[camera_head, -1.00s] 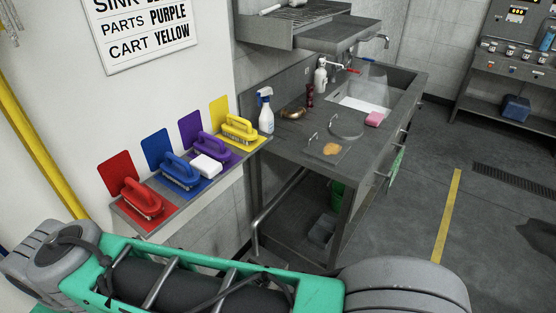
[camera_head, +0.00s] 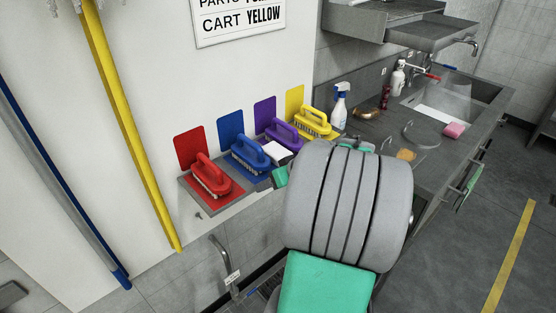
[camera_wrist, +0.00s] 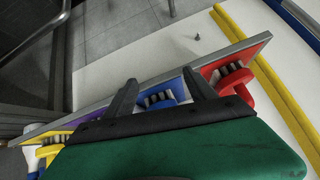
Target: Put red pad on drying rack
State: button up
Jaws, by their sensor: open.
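No separate loose red pad can be made out. A red brush with a looped handle (camera_head: 210,177) sits on the red section of the wall shelf, below a red panel (camera_head: 189,149). In the wrist view the red brush (camera_wrist: 234,82) is right of my gripper (camera_wrist: 160,76). My gripper is open and empty, its fingers pointing toward the shelf near the blue brush (camera_wrist: 160,97). In the head view my arm hides most of the gripper. The likely drying rack (camera_head: 362,14), a metal shelf above the sink, is partly cut off at the top.
A spray bottle (camera_head: 340,107), white bottle (camera_head: 397,78) and pink sponge (camera_head: 454,130) stand on the sink counter. A yellow pole (camera_head: 130,130) is at left.

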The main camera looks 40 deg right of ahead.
aim_at(283, 155)
jog(key=d+r+n+t+h, duration=0.15)
jog(key=d+r+t, duration=0.3)
jog(key=d, duration=0.55)
jog(key=shift+t+y, duration=0.25)
jog(key=shift+t, duration=0.1)
jog(key=x, duration=0.2)
jog(key=p+x, duration=0.1)
jog(key=x, duration=0.1)
jog(key=p+x, duration=0.1)
jog(key=x, duration=0.1)
jog(key=shift+f, duration=0.35)
jog(key=shift+a, duration=0.2)
jog(key=shift+c, duration=0.6)
jog(key=shift+r, duration=0.25)
jog(key=c, duration=1)
